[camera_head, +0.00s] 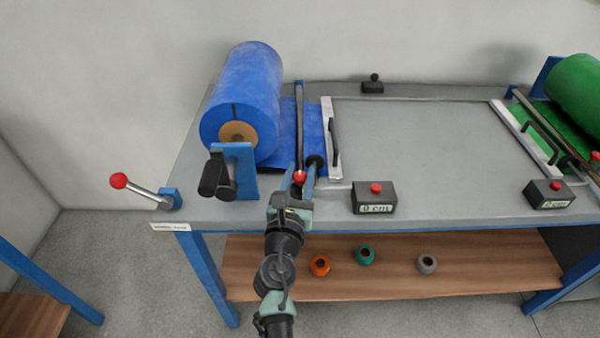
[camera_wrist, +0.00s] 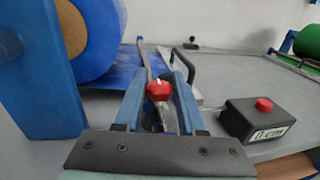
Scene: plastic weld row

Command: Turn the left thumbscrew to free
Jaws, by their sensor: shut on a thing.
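The left thumbscrew is a red knob (camera_head: 299,177) at the front end of a long thin bar beside the blue roll. In the wrist view the red knob (camera_wrist: 158,91) lies between my two blue fingers and carries a small white mark near its top. My gripper (camera_head: 301,174) reaches in from the front edge of the table and is shut on the knob. My gripper also shows in the wrist view (camera_wrist: 158,88). The fingers hide the sides of the knob. Another red knob (camera_head: 595,156) shows at the right edge, by the green roll.
The blue roll (camera_head: 243,95) on its blue bracket stands close left of my gripper. A black box with a red button (camera_head: 375,198) reading "0 cm" is to the right. A metal strip with a black handle (camera_head: 335,140) lies just behind. The middle tabletop (camera_head: 420,130) is clear.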

